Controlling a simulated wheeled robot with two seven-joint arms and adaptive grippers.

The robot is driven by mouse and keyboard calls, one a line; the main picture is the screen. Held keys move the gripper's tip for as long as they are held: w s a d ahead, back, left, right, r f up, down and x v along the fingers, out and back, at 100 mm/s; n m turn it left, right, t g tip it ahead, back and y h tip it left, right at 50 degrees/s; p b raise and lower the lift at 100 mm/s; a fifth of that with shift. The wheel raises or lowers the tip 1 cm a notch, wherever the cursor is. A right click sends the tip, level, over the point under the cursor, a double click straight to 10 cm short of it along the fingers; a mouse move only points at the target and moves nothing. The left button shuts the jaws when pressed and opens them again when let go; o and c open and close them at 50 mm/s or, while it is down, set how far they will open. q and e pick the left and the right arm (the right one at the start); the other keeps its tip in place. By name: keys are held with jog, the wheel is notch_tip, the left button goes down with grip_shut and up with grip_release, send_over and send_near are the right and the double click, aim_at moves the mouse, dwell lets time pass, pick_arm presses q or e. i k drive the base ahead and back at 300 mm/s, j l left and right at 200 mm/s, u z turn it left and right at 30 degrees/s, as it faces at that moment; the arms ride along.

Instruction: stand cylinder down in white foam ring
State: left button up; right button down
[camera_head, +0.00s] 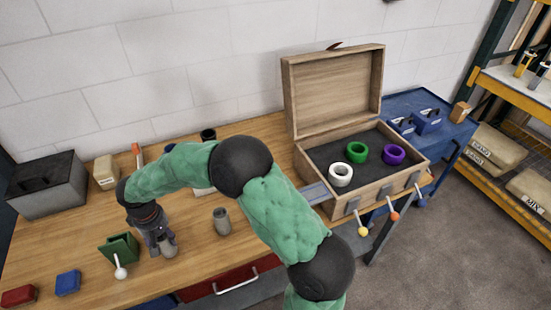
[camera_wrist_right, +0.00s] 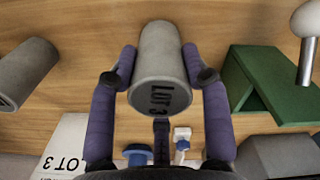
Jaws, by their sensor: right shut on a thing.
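My right gripper (camera_head: 162,237) is shut on a grey cylinder (camera_head: 169,247) over the left part of the workbench. In the right wrist view, this cylinder (camera_wrist_right: 160,65) sits between both purple fingers, with LOT 3 marked on it. I cannot tell whether it touches the bench. A second grey cylinder (camera_head: 221,224) stands on the bench to the right; a grey cylinder (camera_wrist_right: 24,72) also shows at the left of the wrist view. The white foam ring (camera_head: 331,178) lies in the open wooden case (camera_head: 340,204), at its front left. My left gripper is out of view.
A green ring (camera_head: 357,156) and a purple ring (camera_head: 393,161) share the case. A green stand (camera_head: 122,246) and white ball knob (camera_head: 120,272) are close to the gripper. A grey box (camera_head: 48,185) stands far left. My right arm spans the bench, hiding its middle.

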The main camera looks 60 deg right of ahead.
aim_at(339, 178)
jog(key=k+z, duration=0.2)
jog(key=z, duration=0.2)
jog(key=k+l+z, duration=0.1)
jog(key=z, duration=0.75)
jog(key=i+z, duration=0.1)
jog(key=z, duration=0.35)
jog(key=i+j+z, duration=0.1)
jog(key=z, duration=0.75)
